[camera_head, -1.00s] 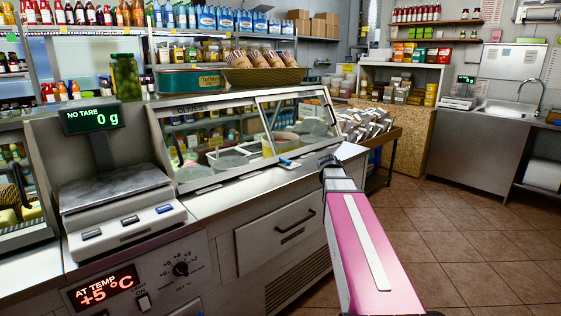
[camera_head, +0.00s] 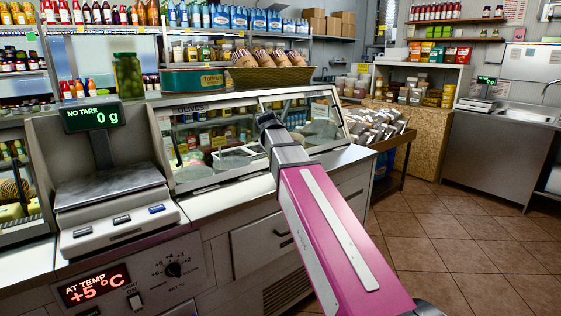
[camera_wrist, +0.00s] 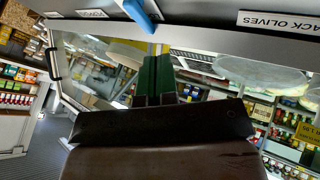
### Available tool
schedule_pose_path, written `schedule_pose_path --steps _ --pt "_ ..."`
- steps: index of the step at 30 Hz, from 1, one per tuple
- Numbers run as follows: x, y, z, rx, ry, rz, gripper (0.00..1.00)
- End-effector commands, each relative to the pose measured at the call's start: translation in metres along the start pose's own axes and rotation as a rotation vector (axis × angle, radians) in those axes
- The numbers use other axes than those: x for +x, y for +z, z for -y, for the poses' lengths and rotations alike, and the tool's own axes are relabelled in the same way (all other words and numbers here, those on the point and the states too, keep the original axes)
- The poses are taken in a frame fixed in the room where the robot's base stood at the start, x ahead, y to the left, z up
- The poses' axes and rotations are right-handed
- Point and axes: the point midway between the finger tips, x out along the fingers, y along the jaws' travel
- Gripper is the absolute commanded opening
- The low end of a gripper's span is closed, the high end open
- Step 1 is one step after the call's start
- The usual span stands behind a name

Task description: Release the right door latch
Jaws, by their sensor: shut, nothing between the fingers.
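The glass-fronted olive case has a left sliding door (camera_head: 215,150) and a right door (camera_head: 318,118) in the head view. In the wrist view the right door (camera_wrist: 100,75) shows tilted, with a black handle (camera_wrist: 53,64). A blue lever (camera_wrist: 139,15), apparently the latch, sits on the metal sill at the top of the wrist view. My gripper (camera_wrist: 154,57) has its green fingers shut and empty, close below the lever. I cannot tell whether they touch. In the head view my arm's dark end covers the door junction, and the lever is hidden.
A scale (camera_head: 112,195) stands on the counter at left. A pickle jar (camera_head: 127,75), a tin (camera_head: 194,79) and a basket (camera_head: 268,74) sit atop the case. A stand of bags (camera_head: 373,125) is at right. Tiled floor (camera_head: 450,235) is open at right.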

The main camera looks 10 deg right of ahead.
Motion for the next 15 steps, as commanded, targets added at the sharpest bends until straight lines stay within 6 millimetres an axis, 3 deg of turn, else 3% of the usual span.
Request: schedule_pose_path --steps 6,15 --pt "-0.016 -0.007 0.023 -0.026 -0.035 0.004 0.00" --pt "-0.017 -0.008 0.025 -0.028 -0.038 0.005 0.00"
